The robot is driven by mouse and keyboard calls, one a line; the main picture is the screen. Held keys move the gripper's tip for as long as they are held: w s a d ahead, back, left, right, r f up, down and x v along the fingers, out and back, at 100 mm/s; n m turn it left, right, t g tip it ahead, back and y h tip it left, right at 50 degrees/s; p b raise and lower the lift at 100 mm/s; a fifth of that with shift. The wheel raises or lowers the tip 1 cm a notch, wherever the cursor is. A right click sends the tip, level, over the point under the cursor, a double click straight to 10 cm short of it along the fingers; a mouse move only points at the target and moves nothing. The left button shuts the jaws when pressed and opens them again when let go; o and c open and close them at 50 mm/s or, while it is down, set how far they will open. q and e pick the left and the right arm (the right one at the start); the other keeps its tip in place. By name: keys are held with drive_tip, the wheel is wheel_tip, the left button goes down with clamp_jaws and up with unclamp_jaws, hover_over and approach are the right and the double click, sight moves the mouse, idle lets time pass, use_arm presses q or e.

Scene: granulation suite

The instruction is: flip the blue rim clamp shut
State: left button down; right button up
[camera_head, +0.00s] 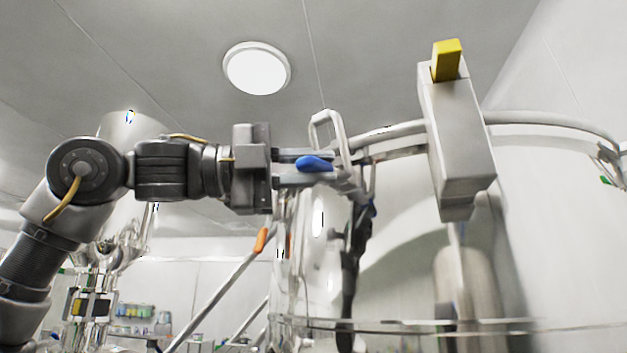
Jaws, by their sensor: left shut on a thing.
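The blue rim clamp (315,163) shows as a blue lever end at the rim of the large steel vessel (400,240). My left gripper (318,167) reaches in from the left with its fingers level. It is shut on the blue lever, which shows between and in front of the fingers. Grey metal clamp parts lie just right of the fingertips, against the rim. The fingers partly hide the lever, and I cannot tell how far it is turned. My right gripper is out of view.
A large grey block with a yellow top (447,60) stands on the rim to the right. A light loop handle (328,130) rises just behind the fingertips. A dark hanging piece (352,265) is below the clamp. A rail with an orange piece (262,239) slants at lower left.

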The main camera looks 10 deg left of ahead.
use_arm(q)
drive_tip(key=shift+f+m+h+b, duration=0.15)
drive_tip(key=shift+m+h+b, duration=0.15)
drive_tip(key=shift+b, duration=0.1)
drive_tip(key=c, duration=1.4)
unclamp_jaws()
drive_tip(key=shift+o, duration=0.2)
